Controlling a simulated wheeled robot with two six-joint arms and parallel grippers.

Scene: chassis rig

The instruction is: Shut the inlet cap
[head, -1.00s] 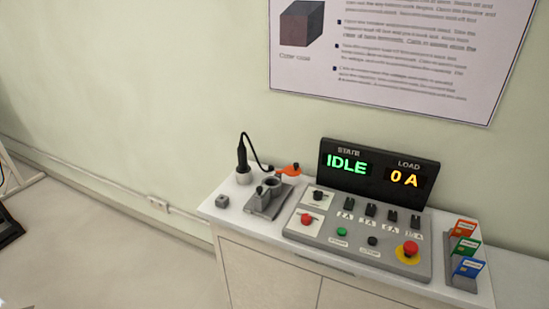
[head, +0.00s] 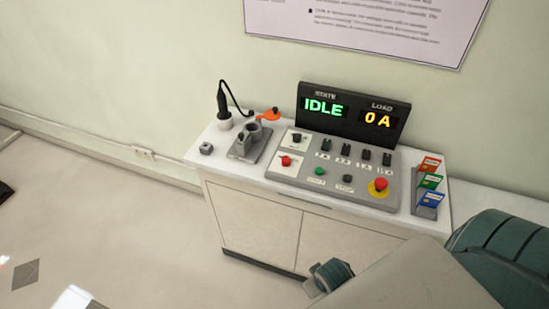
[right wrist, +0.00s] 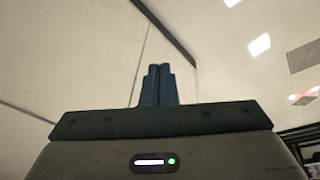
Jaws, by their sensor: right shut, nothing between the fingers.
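The orange inlet cap (head: 268,114) stands open, tilted up behind the grey round inlet (head: 253,130) on its grey base plate (head: 247,147), in the head view. The mouth of the inlet looks uncovered. My right gripper (right wrist: 159,70) shows in the right wrist view with its two dark fingers together and nothing between them. It is well away from the cap, which is not in that wrist view. My right arm enters the head view at the lower right, in front of the cabinet. My left gripper is not in view.
The white-topped cabinet (head: 250,215) stands against the wall. A button panel (head: 333,171) with an IDLE display (head: 352,112) and coloured cards (head: 429,182) are to the right.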

